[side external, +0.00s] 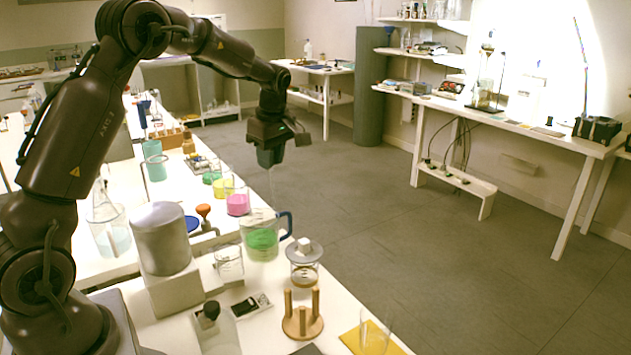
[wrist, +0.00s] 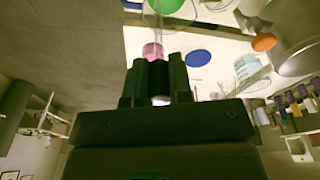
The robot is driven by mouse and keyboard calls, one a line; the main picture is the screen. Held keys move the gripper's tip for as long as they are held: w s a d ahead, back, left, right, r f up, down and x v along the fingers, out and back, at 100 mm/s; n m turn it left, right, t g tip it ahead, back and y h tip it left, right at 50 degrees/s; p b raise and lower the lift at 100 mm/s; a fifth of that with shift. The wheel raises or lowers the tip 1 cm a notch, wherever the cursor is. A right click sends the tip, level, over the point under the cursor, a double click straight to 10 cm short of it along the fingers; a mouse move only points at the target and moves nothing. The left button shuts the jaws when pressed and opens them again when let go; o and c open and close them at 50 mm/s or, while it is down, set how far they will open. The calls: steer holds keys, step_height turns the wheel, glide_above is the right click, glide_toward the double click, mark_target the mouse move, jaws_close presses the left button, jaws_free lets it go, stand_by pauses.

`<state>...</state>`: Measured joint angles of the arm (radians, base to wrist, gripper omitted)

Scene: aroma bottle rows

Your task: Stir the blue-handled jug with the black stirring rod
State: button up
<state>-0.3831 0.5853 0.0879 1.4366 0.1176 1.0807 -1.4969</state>
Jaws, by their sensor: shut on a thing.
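The blue-handled jug (side external: 262,240) is clear glass holding green liquid, upright near the right edge of the white table. Its blue handle (side external: 286,226) faces right. My gripper (side external: 270,162) points down above the jug, clear of its rim. It is shut on a thin stirring rod (side external: 271,186), which hangs down towards the jug and looks pale and see-through rather than black. I cannot tell whether its lower tip is inside the jug. In the wrist view, my gripper's fingers (wrist: 162,72) are close together, and the green liquid (wrist: 165,5) shows at the top edge.
A beaker of pink liquid (side external: 237,204) and one of yellow (side external: 222,187) stand behind the jug. An empty beaker (side external: 229,264), a grey cylinder (side external: 161,240) and a wooden peg stand (side external: 302,318) are nearer. Open floor lies to the right.

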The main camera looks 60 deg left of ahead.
steer(key=shift+n, duration=0.4)
steer(key=a, duration=0.1)
steer(key=s+a+r, duration=0.1)
steer(key=s+a, duration=0.1)
steer(key=shift+a+r, duration=0.2)
steer(key=shift+a, duration=0.15)
steer(key=shift+f, duration=0.15)
step_height(320, 180, down, 14)
steer(key=shift+f, duration=0.25)
stand_by(1.0)
steer(key=shift+d, duration=0.1)
stand_by(0.3)
